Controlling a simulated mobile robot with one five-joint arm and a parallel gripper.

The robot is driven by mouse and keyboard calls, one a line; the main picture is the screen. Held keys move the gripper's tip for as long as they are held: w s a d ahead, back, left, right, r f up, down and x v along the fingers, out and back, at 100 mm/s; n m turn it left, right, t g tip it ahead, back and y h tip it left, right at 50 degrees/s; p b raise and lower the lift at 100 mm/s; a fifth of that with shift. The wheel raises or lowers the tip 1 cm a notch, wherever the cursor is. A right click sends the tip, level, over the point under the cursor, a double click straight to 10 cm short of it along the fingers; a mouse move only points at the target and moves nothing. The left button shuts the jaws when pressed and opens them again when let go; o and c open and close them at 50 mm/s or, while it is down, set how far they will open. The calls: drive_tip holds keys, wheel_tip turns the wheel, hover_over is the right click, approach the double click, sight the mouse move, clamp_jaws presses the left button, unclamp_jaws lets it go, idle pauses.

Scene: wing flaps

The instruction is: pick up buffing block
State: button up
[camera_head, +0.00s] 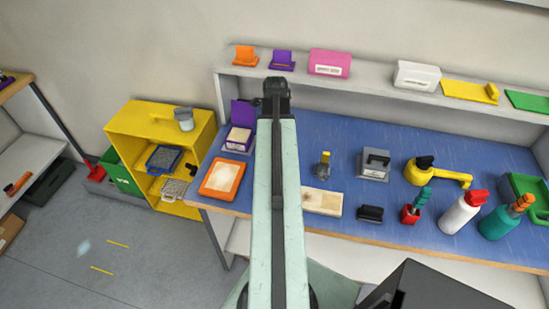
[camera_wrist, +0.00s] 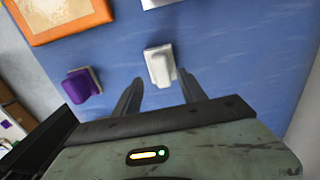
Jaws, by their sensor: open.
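A white block with a raised grip (camera_wrist: 160,66) lies on the blue worktop in the wrist view; it may be the buffing block, but no label shows. My gripper (camera_wrist: 158,80) is open and empty, with one dark finger toward each side of this block. The block sits at and just beyond the fingertips; contact cannot be told. In the head view my arm reaches over the bench to my gripper (camera_head: 276,92), and it hides the worktop behind it, so this block does not show there.
A purple block (camera_wrist: 82,86) lies left of my gripper. An orange-framed tray (camera_wrist: 68,12) is at top left. On the blue bench (camera_head: 330,140) stand a grey block (camera_head: 374,164), a yellow tool (camera_head: 440,175) and bottles (camera_head: 463,212). A shelf (camera_head: 365,85) runs behind.

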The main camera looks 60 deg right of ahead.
drive_tip(key=f+b, duration=0.4)
drive_tip(key=f, duration=0.1)
drive_tip(key=shift+w+d, duration=0.1)
drive_tip(key=shift+w, duration=0.1)
drive_tip(key=shift+r, duration=0.2)
drive_tip(key=c, duration=1)
wheel_tip(320, 180, up, 10)
drive_tip(key=p, duration=1)
drive_tip(key=shift+r, duration=0.15)
